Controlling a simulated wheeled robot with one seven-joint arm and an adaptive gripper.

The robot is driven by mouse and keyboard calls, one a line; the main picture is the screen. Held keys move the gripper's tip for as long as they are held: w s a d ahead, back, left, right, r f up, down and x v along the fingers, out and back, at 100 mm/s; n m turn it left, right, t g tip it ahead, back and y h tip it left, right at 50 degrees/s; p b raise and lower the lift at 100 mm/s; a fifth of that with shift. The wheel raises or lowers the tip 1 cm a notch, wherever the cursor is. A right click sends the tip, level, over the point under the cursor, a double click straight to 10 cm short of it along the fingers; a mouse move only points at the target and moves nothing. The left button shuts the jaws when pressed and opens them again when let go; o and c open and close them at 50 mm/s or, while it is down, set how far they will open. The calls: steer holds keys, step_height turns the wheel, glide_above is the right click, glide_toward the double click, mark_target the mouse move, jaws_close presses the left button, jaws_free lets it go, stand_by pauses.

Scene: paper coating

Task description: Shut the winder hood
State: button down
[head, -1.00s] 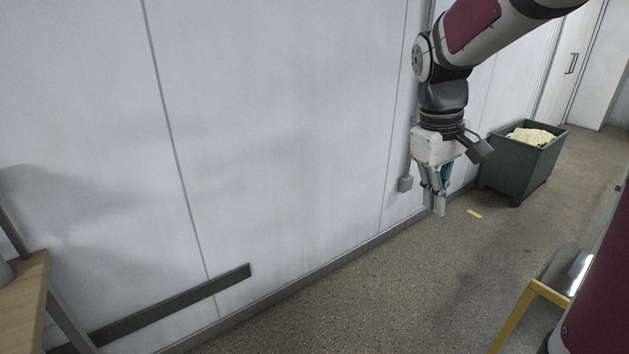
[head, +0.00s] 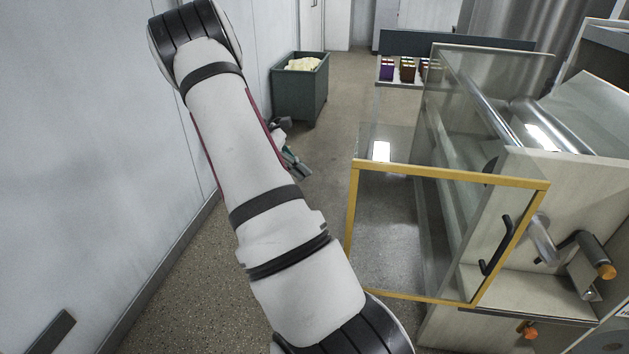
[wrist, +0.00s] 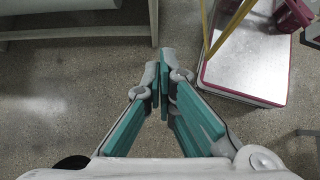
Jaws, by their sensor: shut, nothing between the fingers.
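The winder hood (head: 450,174) is a clear panel in a yellow frame with a black handle (head: 500,252) near its right edge. In the head view it stands open, swung out to the left from the pale winder body (head: 530,200). Yellow bars, probably its frame (wrist: 232,25), show at the upper right of the wrist view. My gripper (head: 298,168) is partly hidden behind my arm in the head view, left of the hood and apart from it. In the wrist view my gripper (wrist: 165,65) has its fingertips together, with nothing between them, over the floor.
A dark green bin (head: 300,88) with pale material stands against the left wall. Small coloured blocks (head: 407,70) sit on a shelf behind the hood.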

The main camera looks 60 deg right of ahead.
steer(key=s+d+f, duration=0.2)
steer(key=s+f, duration=0.4)
steer(key=s, duration=0.4)
steer(key=shift+d, duration=0.4)
steer(key=shift+f, duration=0.1)
steer(key=s+d+p, duration=0.3)
steer(key=s, duration=0.8)
steer(key=s+d+p, duration=0.3)
steer(key=s+p, duration=0.1)
steer(key=s, duration=0.8)
steer(key=s+d+p, duration=0.4)
steer(key=s, duration=0.7)
steer(key=shift+s, duration=0.4)
steer(key=shift+s, duration=0.1)
steer(key=w+a+r, duration=0.3)
steer(key=w+r, duration=0.4)
steer(key=w, duration=0.4)
steer(key=shift+w+b, duration=0.15)
steer(key=shift+b, duration=0.2)
